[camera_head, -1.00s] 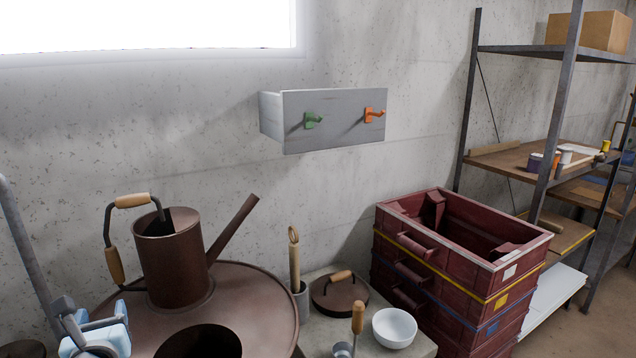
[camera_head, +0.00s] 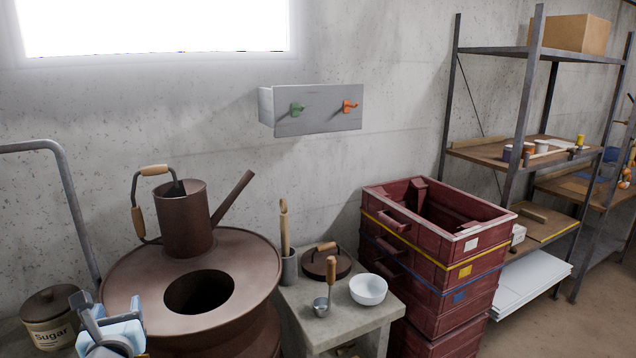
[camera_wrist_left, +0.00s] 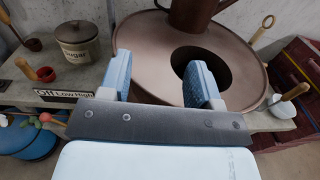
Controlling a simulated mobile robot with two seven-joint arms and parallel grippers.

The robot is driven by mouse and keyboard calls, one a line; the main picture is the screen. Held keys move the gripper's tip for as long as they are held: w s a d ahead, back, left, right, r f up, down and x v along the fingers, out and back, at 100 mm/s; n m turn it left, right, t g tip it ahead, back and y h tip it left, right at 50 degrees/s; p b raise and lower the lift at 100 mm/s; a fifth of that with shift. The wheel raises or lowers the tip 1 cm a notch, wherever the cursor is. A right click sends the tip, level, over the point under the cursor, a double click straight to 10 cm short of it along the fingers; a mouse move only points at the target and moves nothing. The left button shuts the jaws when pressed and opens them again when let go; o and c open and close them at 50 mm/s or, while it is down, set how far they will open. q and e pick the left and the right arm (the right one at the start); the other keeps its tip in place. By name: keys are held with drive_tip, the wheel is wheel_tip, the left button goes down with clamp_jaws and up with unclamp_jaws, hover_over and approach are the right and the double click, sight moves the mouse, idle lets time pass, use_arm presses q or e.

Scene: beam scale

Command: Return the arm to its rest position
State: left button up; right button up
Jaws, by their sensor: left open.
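My left gripper (camera_head: 108,330) is at the lower left edge of the head view, beside the round brown drum-like stand (camera_head: 130,283). In the left wrist view its two blue fingers stand wide apart, and the gap between them (camera_wrist_left: 158,75) is empty. The fingers point toward the stand and its dark round opening (camera_wrist_left: 203,65), and nothing is seen touching them. Most of my left arm is outside the head view. My right gripper shows in neither view.
A brown watering can (camera_head: 186,222) stands on the drum's top. A sugar jar (camera_head: 48,318) is close by my left gripper. A ladle (camera_head: 325,290), white bowl (camera_head: 368,290) and lid (camera_head: 327,265) sit on a side table. Red crates (camera_head: 430,270) are stacked at right.

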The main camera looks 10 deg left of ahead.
use_arm(q)
drive_tip(key=s+d+f+n+g+h+p, duration=0.1)
drive_tip(key=s+d+f+n+h, duration=0.1)
drive_tip(key=d+f+n+h, duration=0.45)
drive_tip(key=s+d+f+n+g+h+p, duration=0.15)
drive_tip(key=d+f+n, duration=0.25)
drive_tip(key=d+f, duration=0.55)
drive_tip(key=s+d+f+n+h, duration=0.6)
drive_tip(key=s+d+f+n, duration=0.5)
drive_tip(key=n, duration=0.4)
wheel_tip(320, 180, down, 2)
drive_tip(key=shift+s+d+f+g+p, duration=0.15)
drive_tip(key=shift+s+d+g+p, duration=0.3)
drive_tip(key=shift+s, duration=0.15)
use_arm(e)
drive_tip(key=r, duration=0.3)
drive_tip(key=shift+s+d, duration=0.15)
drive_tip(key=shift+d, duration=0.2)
use_arm(q)
drive_tip(key=shift+a, duration=0.1)
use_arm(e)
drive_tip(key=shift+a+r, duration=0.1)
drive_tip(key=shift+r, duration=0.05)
